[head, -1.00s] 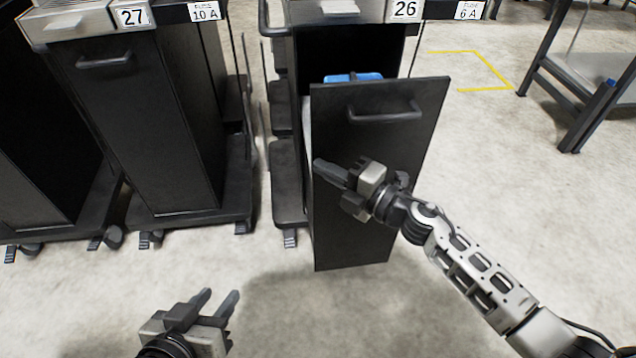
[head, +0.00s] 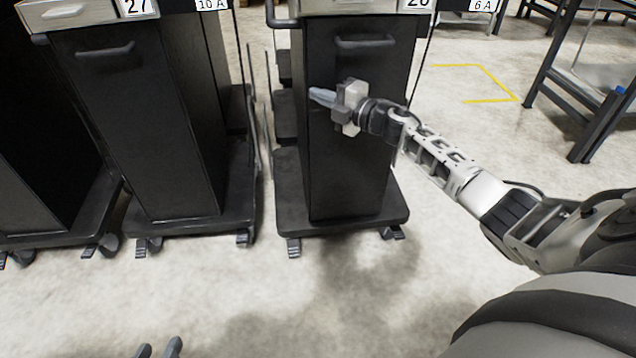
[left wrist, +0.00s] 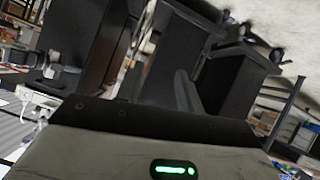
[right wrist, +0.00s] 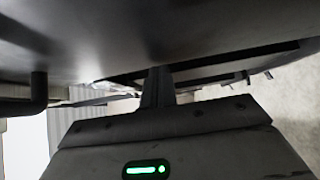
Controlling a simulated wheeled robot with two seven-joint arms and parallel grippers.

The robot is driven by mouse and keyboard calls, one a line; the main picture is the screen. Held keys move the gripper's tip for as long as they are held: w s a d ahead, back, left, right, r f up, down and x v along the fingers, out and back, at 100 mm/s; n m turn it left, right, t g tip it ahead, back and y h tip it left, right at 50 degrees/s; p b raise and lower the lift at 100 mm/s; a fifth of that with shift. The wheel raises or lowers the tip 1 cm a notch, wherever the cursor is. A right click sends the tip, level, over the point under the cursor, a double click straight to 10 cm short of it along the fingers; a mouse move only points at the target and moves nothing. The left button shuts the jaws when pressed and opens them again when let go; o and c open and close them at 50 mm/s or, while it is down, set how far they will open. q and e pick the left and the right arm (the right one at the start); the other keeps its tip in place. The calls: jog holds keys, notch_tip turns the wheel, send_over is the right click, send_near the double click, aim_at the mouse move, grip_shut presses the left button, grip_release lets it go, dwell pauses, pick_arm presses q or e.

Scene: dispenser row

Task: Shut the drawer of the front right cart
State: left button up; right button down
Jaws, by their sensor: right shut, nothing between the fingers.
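The front right cart, numbered 26, has a tall black drawer (head: 340,180) with a bar handle (head: 365,43) near its top. The drawer front looks flush with the cart body, above the cart's base (head: 290,212); no inside shows. My right gripper (head: 320,96) is shut and empty, lying across the upper part of the drawer front, below the handle. In the right wrist view the dark drawer front (right wrist: 200,30) fills the top, close to the fingers; any touch cannot be told. My left gripper (head: 158,348) is open and empty at the bottom edge, away from the carts.
Cart 27 (head: 145,130) stands to the left with its front shut, a narrow gap between the two. A metal rack (head: 590,100) stands at the far right. The floor (head: 210,290) in front of the carts is clear.

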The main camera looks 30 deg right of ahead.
pick_arm(q)
jog(key=shift+s+a, duration=0.3)
jog(key=shift+s, duration=0.2)
pick_arm(e)
jog(key=shift+w+d+r, duration=0.25)
jog(key=shift+w+d, duration=0.15)
pick_arm(q)
jog(key=shift+r, duration=0.15)
pick_arm(e)
jog(key=shift+a+r, duration=0.1)
jog(key=shift+a, duration=0.05)
